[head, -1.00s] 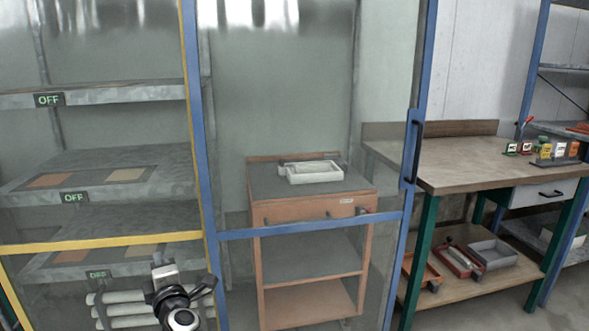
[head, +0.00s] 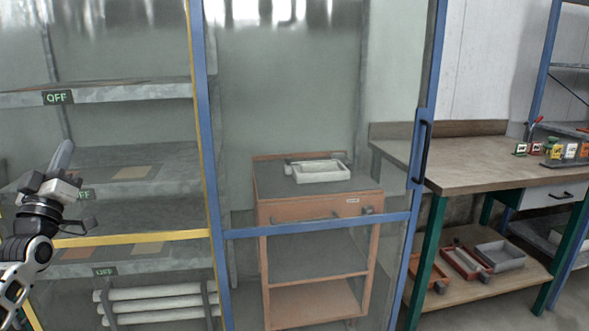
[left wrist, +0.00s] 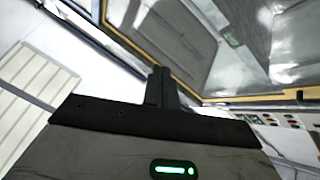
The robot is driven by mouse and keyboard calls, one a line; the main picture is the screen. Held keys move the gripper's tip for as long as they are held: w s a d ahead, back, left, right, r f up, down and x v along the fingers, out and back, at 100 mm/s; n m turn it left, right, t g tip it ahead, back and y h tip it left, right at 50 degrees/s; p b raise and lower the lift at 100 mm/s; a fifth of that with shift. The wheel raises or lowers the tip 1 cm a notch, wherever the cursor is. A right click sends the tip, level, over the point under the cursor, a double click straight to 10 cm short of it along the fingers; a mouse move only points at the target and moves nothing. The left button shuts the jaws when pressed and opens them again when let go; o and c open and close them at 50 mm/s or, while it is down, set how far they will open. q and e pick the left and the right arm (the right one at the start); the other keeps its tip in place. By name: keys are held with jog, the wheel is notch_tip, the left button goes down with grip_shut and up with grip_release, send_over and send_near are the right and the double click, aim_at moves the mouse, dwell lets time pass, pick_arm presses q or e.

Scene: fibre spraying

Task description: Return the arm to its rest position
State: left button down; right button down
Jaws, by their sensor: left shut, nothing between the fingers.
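My left arm enters at the left edge in the head view. Its gripper (head: 62,156) points upward in front of the left shelves, shut and empty. In the left wrist view the closed fingers (left wrist: 161,84) stand up from the dark gripper body, which carries a lit green strip. No object is between them. My right gripper is in neither view.
Grey shelves (head: 120,92) with OFF signs stand at the left behind a yellow and blue frame. A blue-framed glass door (head: 320,226) stands before an orange cart (head: 318,210) with a white tray (head: 322,174). A workbench (head: 480,165) stands at the right.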

pick_arm(q)
jog(key=w+a+f+m+g+y, duration=0.25)
jog(key=f+m+g, duration=0.65)
jog(key=f, duration=0.6)
jog(key=s+d+f+m+g+h, duration=0.15)
jog(key=s+d+f+h, duration=0.3)
jog(key=d+f, duration=0.75)
jog(key=s+d+f+g+h, duration=0.3)
jog(key=s+d+f, duration=0.9)
jog(key=s+d, duration=0.35)
jog(key=s+d+n+p, duration=0.1)
jog(key=s+d, duration=0.2)
jog(key=s, duration=0.3)
jog(key=s+d+n+g+h+p, duration=0.1)
jog(key=s+d, duration=0.3)
jog(key=s, duration=0.3)
jog(key=shift+s+r, duration=0.3)
